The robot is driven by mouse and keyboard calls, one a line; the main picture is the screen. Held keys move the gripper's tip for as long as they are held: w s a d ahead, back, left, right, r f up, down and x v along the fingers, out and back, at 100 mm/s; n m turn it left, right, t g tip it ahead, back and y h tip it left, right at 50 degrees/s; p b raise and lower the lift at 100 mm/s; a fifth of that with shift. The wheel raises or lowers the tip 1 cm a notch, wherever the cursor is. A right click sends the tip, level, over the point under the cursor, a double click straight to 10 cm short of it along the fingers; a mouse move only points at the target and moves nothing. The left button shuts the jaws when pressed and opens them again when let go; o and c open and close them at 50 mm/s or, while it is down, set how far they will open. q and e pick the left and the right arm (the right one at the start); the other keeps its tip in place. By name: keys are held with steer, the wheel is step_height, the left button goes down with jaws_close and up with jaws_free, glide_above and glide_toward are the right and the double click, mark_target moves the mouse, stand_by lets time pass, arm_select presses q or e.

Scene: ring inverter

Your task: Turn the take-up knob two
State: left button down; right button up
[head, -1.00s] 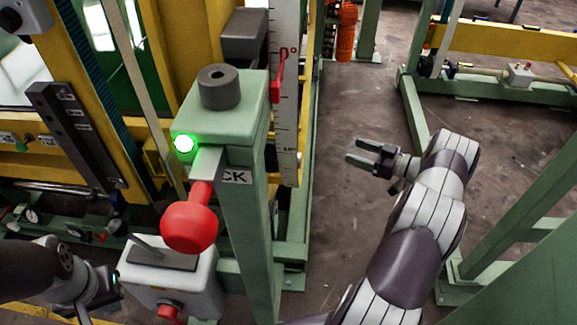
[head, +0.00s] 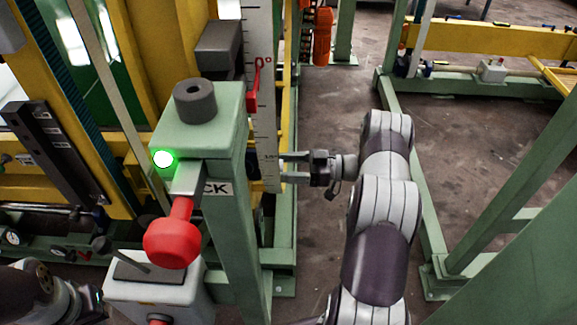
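No knob in the head view is readably marked as take-up two. A dark grey cylinder (head: 195,102) with a hole in its top stands upright on the green post head (head: 215,125). A red ball handle (head: 172,242) sticks out below it, beside a lit green lamp (head: 163,159). My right gripper (head: 284,167) is open and empty, its two fingers pointing left, just right of the post and close to the white scale. It appears apart from the cylinder and the handle. My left gripper (head: 92,302) is at the lower left edge; its fingers are not clear.
A white scale (head: 262,110) with a red pointer (head: 254,90) stands behind the post. A grey box with a lever (head: 155,285) is below the red ball. Green frame legs (head: 410,150) stand at right. Bare floor (head: 325,225) lies between.

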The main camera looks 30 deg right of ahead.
steer(key=shift+c, duration=0.3)
steer(key=c, duration=1)
steer(key=shift+n+b, duration=3.1)
steer(key=shift+n, duration=4.1)
